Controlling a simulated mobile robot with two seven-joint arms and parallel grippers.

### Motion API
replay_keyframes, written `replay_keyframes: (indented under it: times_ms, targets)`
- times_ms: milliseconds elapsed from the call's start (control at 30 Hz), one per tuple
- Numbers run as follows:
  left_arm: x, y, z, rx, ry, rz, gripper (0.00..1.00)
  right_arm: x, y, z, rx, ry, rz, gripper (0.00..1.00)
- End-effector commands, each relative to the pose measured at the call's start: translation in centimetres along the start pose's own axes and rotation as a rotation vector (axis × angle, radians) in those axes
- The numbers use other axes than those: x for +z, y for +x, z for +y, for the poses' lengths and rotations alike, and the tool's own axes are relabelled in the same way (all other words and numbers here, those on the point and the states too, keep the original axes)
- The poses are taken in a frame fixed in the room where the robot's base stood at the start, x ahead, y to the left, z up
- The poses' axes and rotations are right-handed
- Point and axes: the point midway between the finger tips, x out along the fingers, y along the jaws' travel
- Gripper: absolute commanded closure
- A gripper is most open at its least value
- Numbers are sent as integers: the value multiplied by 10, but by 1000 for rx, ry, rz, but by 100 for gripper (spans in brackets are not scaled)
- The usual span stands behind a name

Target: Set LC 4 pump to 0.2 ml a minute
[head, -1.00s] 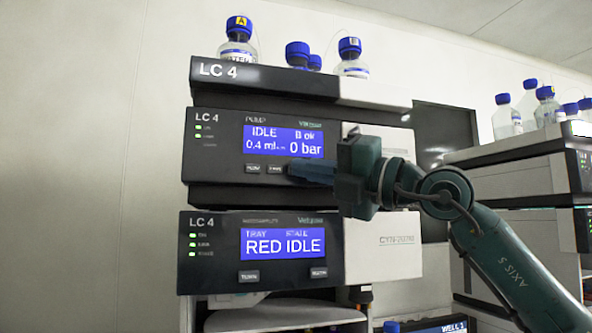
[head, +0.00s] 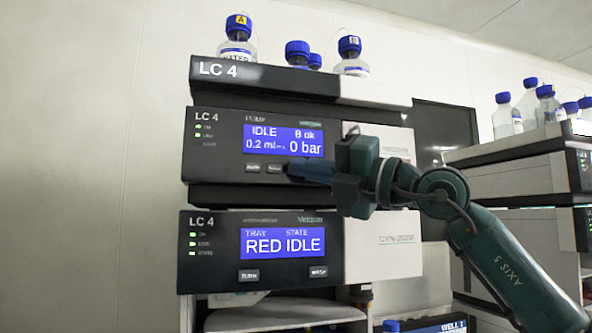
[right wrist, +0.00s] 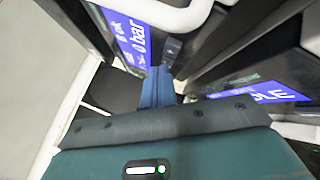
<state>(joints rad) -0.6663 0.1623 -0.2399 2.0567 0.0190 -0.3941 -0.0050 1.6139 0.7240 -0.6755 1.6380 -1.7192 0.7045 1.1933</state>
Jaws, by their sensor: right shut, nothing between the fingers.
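The LC 4 pump module (head: 215,165) is the upper dark front panel of the stack. Its blue display (head: 284,141) reads IDLE, B ok, 0.2 ml and 0 bar. Small buttons sit in a row under the display; two at the left (head: 253,168) show, and my gripper covers the right part of the row. My right gripper (head: 294,171) is shut and empty, its fingertips at that row, touching or very close to the panel. In the right wrist view the blue fingers (right wrist: 158,85) point at the panel beside the display (right wrist: 128,38). My left gripper is out of view.
Below is the LC 4 autosampler module (head: 215,250), its display showing TRAY RED, STATE IDLE, with two buttons. Blue-capped bottles (head: 237,45) stand on top of the stack. Another instrument stack (head: 530,170) with bottles stands at the right. Open wall lies to the left.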

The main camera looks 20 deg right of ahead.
Motion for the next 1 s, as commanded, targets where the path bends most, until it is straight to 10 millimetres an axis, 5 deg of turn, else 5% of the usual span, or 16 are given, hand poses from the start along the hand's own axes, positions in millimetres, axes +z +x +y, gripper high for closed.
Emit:
replay_keyframes:
  times_ms: [667,1000]
  targets:
    - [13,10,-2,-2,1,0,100,-10,-13,8,1,-2,0,100]
    - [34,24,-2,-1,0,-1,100,-28,-37,24,2,-3,-1,100]
